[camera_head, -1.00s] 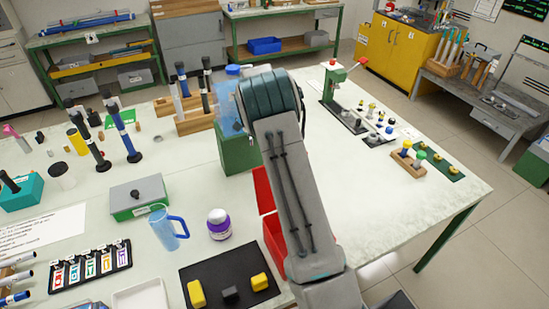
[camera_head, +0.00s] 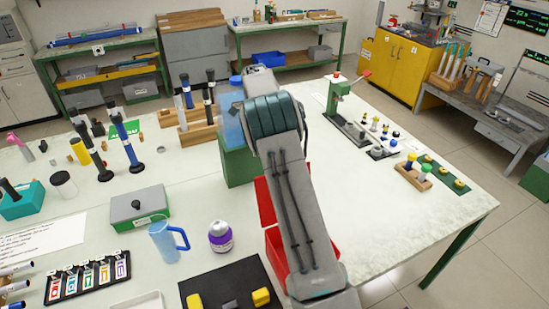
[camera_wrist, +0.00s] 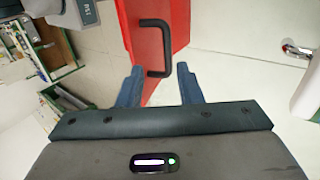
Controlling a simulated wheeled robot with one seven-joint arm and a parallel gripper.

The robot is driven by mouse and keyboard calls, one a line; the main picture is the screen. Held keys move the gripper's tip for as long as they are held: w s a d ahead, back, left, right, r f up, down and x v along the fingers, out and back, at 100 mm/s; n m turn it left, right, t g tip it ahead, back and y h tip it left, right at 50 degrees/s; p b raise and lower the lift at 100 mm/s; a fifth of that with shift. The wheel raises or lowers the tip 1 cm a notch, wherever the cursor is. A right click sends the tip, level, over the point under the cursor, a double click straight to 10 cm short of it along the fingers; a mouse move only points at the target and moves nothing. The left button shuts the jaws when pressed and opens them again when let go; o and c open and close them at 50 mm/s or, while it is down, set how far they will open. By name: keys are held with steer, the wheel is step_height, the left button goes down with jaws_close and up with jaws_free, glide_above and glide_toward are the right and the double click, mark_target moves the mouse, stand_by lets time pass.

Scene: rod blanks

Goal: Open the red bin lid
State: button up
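The red bin (camera_head: 275,244) stands on the pale table, largely hidden behind my arm in the head view. A red panel (camera_head: 265,201), seemingly its lid, shows just behind it; its angle is hard to tell. In the wrist view the red lid (camera_wrist: 178,22) fills the top middle and carries a black bar handle (camera_wrist: 167,45). My gripper (camera_wrist: 160,70) is open, its two blue fingers apart with the handle's near end in the gap between the tips. Neither finger clearly touches the handle. The head view hides my gripper behind the arm.
A green box (camera_head: 238,165) stands close behind the bin. A purple-banded jar (camera_head: 221,238), a blue mug (camera_head: 166,241) and a black mat (camera_head: 212,276) with yellow blocks lie to the left.

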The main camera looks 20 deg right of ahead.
steer(key=shift+w+r, duration=0.15)
steer(key=shift+r, duration=0.05)
steer(key=c, duration=0.7)
steer(key=n+t+b, duration=0.1)
steer(key=n+b, duration=0.1)
steer(key=n, duration=0.1)
steer(key=shift+d+r+t, duration=0.1)
steer(key=shift+d+t, duration=0.05)
steer(key=shift+t, duration=0.25)
jaws_close()
step_height(320, 180, up, 4)
steer(key=s+n+t+b, duration=0.1)
steer(key=n+t+b, duration=0.65)
steer(key=n, duration=0.75)
step_height(320, 180, down, 10)
steer(key=s+p, duration=0.1)
steer(key=p, duration=0.2)
steer(key=shift+s+a+r+t+y, duration=0.25)
steer(key=shift+s+t+y, duration=0.05)
steer(key=shift+t, duration=0.15)
